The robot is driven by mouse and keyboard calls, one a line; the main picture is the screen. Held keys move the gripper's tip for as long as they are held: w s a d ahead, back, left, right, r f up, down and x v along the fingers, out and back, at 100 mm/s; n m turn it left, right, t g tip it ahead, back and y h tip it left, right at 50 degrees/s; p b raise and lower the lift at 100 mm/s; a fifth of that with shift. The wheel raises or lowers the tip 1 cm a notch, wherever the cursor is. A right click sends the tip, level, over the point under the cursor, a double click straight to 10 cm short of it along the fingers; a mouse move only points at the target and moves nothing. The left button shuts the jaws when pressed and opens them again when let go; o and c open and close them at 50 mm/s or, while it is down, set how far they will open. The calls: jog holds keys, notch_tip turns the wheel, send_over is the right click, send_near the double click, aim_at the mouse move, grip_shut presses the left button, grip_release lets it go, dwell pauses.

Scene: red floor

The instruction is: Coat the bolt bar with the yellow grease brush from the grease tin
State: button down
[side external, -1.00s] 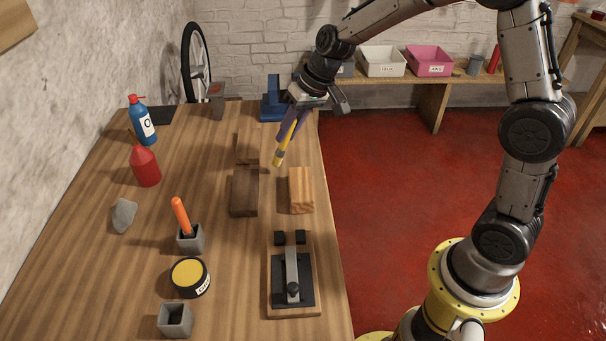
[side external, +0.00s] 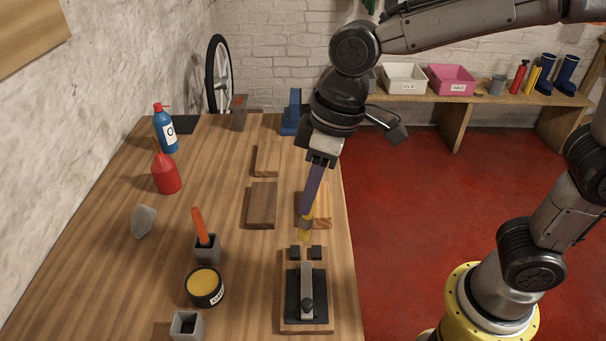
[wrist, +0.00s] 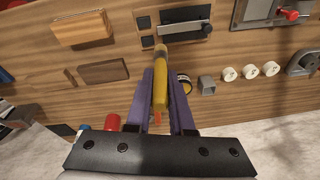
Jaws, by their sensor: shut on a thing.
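My gripper (side external: 307,208), with long purple fingers, is shut on the yellow grease brush (side external: 304,235). The brush (wrist: 160,82) shows between the fingers in the wrist view. It points down, slightly tilted, its tip just behind the bolt in the side view; contact cannot be told. The bolt bar (side external: 307,279) is a grey metal bar with a dark knob on a black plate and wooden board. It also shows in the wrist view (wrist: 182,28). The round black grease tin (side external: 205,285), with yellow grease on top, stands to its left, partly hidden in the wrist view (wrist: 184,78).
A grey holder (side external: 207,248) with an orange-handled tool (side external: 199,225) stands behind the tin. An empty-looking grey holder (side external: 187,325) stands in front. Wooden blocks (side external: 262,204) lie behind the bolt. A red bottle (side external: 165,174) and blue bottle (side external: 167,133) stand back left.

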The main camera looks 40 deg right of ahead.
aim_at(311, 227)
jog(key=shift+s+a, duration=0.15)
jog(key=shift+s, duration=0.2)
jog(key=shift+s+d+x, duration=0.15)
jog(key=shift+x, duration=0.75)
jog(key=shift+s+d+x, duration=0.1)
jog(key=shift+d+x, duration=0.1)
jog(key=shift+x, duration=0.7)
jog(key=shift+s+d+x, duration=0.15)
jog(key=shift+x, duration=0.75)
jog(key=shift+x, duration=0.8)
jog(key=shift+s, duration=0.15)
jog(key=shift+s+a, duration=0.4)
jog(key=shift+s, duration=0.1)
jog(key=shift+s+a, duration=0.1)
jog(key=shift+s+a, duration=0.5)
jog(key=shift+s+a+f, duration=0.1)
jog(key=shift+s+a, duration=0.45)
jog(key=shift+s, duration=0.05)
